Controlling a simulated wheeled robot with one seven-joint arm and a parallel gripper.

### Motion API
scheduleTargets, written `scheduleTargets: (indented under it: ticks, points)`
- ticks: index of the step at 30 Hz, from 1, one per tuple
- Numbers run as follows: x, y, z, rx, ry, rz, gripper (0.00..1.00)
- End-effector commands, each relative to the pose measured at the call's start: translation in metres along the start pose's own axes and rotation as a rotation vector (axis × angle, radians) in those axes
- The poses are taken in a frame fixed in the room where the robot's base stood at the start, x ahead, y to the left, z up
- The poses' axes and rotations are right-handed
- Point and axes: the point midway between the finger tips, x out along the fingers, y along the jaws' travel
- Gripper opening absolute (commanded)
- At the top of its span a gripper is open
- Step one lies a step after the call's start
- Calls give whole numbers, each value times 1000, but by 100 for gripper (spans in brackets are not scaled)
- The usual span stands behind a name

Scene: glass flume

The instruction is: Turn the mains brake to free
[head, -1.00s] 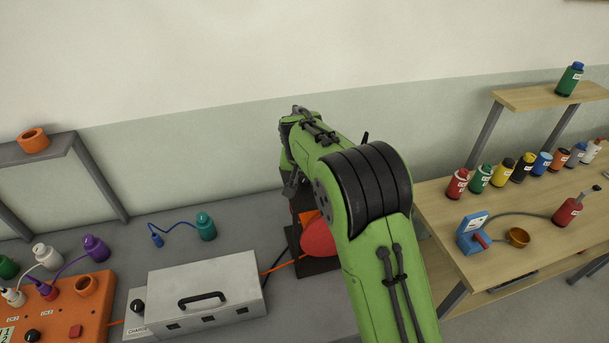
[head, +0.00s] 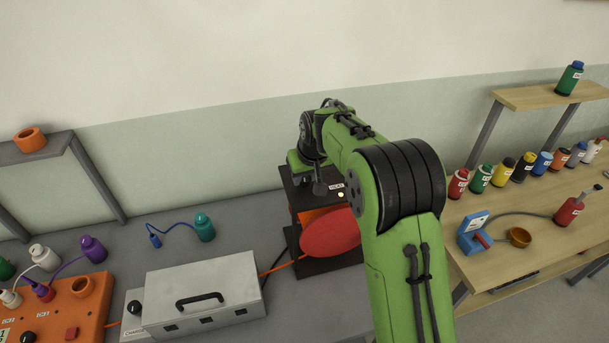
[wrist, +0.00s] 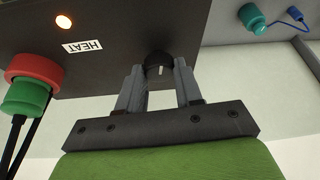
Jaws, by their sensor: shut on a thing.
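My gripper (wrist: 159,80) is shut on a black round knob (wrist: 158,62) with a white mark, on the face of a dark box (wrist: 120,28). A "HEAT" label (wrist: 83,46) and a lit orange lamp (wrist: 64,21) are on the same face, left of the knob in the wrist view. The dark box (head: 296,197) and its lamp (head: 341,194) also show in the head view, where my arm hides the knob and the fingertips. I see no lettering for a mains brake or a free position.
A red rounded object (head: 330,233) is at the dark box's front. A grey case (head: 203,292) and a teal bottle (head: 204,227) stand to its left. A red and green round part (wrist: 28,85) with black cables is beside the gripper. A wooden bench (head: 500,265) is at right.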

Motion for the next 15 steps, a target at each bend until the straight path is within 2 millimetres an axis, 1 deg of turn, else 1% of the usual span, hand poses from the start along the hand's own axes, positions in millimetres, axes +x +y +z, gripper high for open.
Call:
scheduleTargets:
  ticks: [6,15]
  points:
    - [-1,1,-1,-97,2,-40,4]
    - [0,1,-1,-155,0,-64,4]
